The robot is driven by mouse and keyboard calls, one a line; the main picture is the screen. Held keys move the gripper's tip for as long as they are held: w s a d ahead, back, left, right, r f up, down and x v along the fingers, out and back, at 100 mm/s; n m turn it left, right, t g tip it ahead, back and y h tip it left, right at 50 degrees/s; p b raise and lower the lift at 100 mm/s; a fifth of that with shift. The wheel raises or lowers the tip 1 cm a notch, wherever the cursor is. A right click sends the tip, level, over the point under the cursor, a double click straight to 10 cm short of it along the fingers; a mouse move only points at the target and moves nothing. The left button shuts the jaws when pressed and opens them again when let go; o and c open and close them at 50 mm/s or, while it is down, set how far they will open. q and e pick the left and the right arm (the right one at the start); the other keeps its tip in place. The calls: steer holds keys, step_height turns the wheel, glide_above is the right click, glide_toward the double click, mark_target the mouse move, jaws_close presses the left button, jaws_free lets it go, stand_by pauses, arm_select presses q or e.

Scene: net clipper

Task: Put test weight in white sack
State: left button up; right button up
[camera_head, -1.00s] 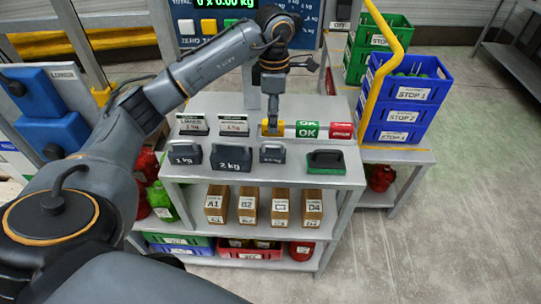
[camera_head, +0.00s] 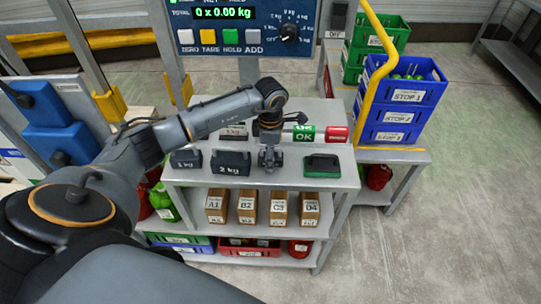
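Dark test weights stand in a row on the table's front edge: a 1 kg weight (camera_head: 186,160) at left and a larger 2 kg weight (camera_head: 231,163) beside it. My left gripper (camera_head: 269,163) points down just right of the 2 kg weight, where a smaller weight stands in the earlier view. That smaller weight is hidden or merged with the gripper, so I cannot tell whether the fingers are around it. No white sack can be made out. My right gripper is not in view.
A green-and-black block (camera_head: 323,165) lies right of the gripper. Green OK (camera_head: 304,133) and red (camera_head: 335,134) signs stand behind. A scale panel (camera_head: 247,27) reads 0.00 kg. Blue crates (camera_head: 394,115) stand at right; small boxes (camera_head: 247,207) fill the shelf below.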

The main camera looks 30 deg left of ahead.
arm_select(q)
steer(key=shift+f, duration=0.15)
jaws_close()
steer(key=shift+w, duration=0.1)
